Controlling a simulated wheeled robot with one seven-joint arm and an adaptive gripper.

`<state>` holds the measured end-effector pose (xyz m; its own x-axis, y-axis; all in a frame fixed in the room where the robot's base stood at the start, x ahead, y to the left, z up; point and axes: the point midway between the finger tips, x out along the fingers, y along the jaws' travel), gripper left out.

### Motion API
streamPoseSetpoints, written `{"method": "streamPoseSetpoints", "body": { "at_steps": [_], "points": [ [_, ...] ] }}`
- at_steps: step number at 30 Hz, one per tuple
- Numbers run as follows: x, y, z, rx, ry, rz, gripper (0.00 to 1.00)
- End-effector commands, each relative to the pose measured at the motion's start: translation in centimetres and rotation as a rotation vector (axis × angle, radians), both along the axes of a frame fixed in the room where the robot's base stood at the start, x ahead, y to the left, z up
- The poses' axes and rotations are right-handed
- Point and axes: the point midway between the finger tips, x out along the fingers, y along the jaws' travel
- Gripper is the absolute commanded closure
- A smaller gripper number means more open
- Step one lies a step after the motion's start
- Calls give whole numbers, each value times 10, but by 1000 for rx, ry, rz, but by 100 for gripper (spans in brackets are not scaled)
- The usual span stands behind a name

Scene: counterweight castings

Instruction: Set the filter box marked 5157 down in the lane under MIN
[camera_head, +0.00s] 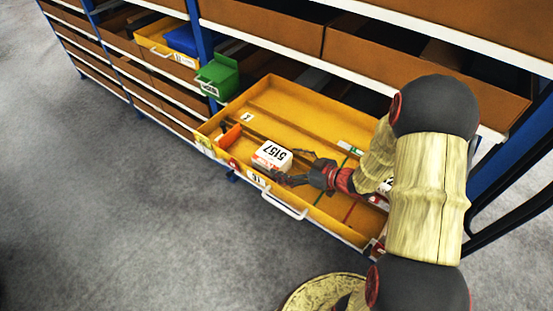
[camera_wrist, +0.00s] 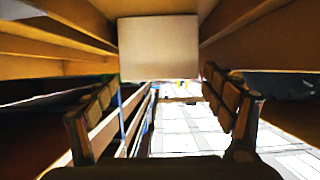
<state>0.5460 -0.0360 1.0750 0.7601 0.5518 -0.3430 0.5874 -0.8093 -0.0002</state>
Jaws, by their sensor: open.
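The filter box marked 5157 (camera_head: 271,155) is white with a red edge. It is at the front left part of the open yellow drawer (camera_head: 290,95), its number side facing up. My gripper (camera_head: 291,168) reaches in from the right, its fingers spread at the near right side of the box. In the wrist view a plain pale box face (camera_wrist: 158,48) shows just past and between the open fingers (camera_wrist: 160,88). I cannot tell whether they touch it. I cannot read a MIN label; my arm hides the right part of the drawer.
An orange piece (camera_head: 230,134) stands in the drawer's left end. A green bin (camera_head: 218,78) hangs at the drawer's back left corner. A yellow drawer with a blue item (camera_head: 183,38) is farther left. Thin green (camera_head: 348,160) and red lines cross the drawer floor. The drawer's back middle is clear.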

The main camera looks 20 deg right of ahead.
Motion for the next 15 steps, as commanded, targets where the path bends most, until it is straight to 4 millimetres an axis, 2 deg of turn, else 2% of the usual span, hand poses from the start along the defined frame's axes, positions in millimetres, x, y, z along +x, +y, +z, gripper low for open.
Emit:
{"method": "streamPoseSetpoints", "body": {
  "at_steps": [3, 9, 12, 15],
  "points": [
    [-17, -14, 9, -1, 0, -5, 17],
    [-35, -27, 17, -1, 0, -2, 17],
    [-39, -30, 19, -5, -1, -3, 17],
    [-32, -36, 25, -49, 1, -25, 17]
  ]
}}
